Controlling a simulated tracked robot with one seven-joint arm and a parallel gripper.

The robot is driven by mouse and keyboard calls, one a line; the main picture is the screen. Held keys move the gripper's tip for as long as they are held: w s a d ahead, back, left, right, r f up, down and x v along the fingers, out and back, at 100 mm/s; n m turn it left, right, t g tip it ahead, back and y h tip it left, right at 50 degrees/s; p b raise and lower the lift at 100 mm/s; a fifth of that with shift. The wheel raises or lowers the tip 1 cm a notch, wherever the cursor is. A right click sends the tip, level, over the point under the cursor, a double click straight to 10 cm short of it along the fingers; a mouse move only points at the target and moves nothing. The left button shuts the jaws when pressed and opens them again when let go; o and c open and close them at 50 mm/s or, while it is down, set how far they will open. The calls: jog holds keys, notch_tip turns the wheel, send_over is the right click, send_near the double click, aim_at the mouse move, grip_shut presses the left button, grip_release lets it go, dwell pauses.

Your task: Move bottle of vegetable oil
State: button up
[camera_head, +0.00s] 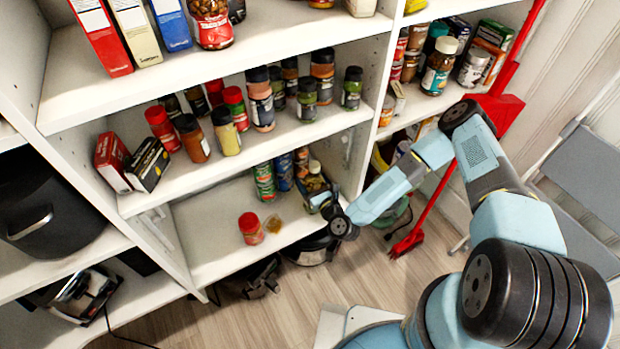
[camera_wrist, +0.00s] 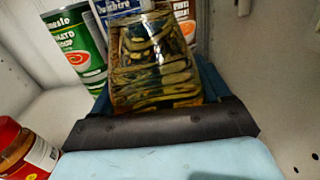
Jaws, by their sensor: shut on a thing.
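My gripper (camera_head: 326,203) reaches into the lower middle shelf at its right side. It is shut on a glass jar (camera_head: 315,182) with green-yellow contents that look like slices. In the wrist view the jar (camera_wrist: 155,72) stands between the dark fingers (camera_wrist: 158,95), its lower end hidden by the gripper. I cannot make out a label reading vegetable oil; no other thing in view is clearly that bottle. A small amber see-through patch (camera_head: 272,224) lies on the shelf left of my gripper; I cannot tell what it is.
Green and blue cans (camera_head: 264,182) stand close behind the jar; a green tomato soup can (camera_wrist: 76,42) shows in the wrist view. A red-lidded jar (camera_head: 250,228) stands to the left. The shelf's left part is bare. The shelf above (camera_head: 240,150) holds several spice jars.

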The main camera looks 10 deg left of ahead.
jog(key=shift+w+d, duration=0.2)
jog(key=shift+d, duration=0.05)
jog(key=shift+w+d, duration=0.1)
jog(key=o, duration=1.6)
jog(key=shift+o, duration=0.2)
jog(key=v, duration=1.3)
jog(key=shift+s+d, duration=0.25)
jog(key=shift+s, duration=0.05)
